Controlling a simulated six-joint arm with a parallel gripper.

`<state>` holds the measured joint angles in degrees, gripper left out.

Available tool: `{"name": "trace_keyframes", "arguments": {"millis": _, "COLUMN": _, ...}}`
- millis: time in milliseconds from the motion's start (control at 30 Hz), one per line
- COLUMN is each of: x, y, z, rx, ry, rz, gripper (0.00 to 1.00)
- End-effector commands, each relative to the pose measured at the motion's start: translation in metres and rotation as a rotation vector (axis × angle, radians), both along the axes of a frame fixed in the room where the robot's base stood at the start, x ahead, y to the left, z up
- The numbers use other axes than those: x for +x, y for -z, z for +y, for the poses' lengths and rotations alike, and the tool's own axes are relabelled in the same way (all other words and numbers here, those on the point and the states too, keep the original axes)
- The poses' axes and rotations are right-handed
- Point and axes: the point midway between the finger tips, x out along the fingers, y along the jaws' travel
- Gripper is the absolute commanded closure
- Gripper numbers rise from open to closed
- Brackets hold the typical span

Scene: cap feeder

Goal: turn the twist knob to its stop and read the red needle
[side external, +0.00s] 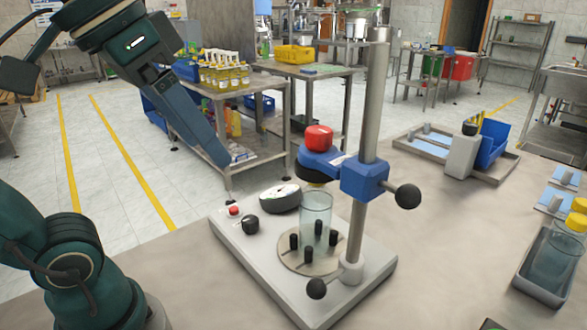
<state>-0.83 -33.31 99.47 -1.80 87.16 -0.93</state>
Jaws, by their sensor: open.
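A black knob (250,224) sits on the front left of a light grey base plate (240,252), beside a small red button (233,211). It looks like the twist knob. A round gauge with a pale face (281,196) stands just behind it, tilted. The face is seen at a flat angle, and I cannot make out the red needle or its reading. My gripper (218,160) is at the upper left, above and behind the knob, with its blue-grey fingers pointing down to the right. It is open, empty and well apart from the knob and gauge.
A clear glass jar (316,214) stands among black pegs on a round plate (290,262). A red-topped blue head (320,160) hangs above it from a steel column (372,110). A black ball handle (407,196) juts right. A grey tray (540,288) holds yellow-capped jars.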

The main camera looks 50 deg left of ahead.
Motion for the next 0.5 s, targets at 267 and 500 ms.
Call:
{"name": "trace_keyframes", "arguments": {"millis": 267, "x": 0.01, "y": 0.031, "z": -0.034, "rx": -0.352, "ry": -0.206, "rz": 0.293, "gripper": 0.19}}
{"name": "trace_keyframes", "arguments": {"millis": 500, "x": 0.038, "y": 0.034, "z": -0.059, "rx": -0.837, "ry": -0.535, "rz": 0.617, "gripper": 0.19}}
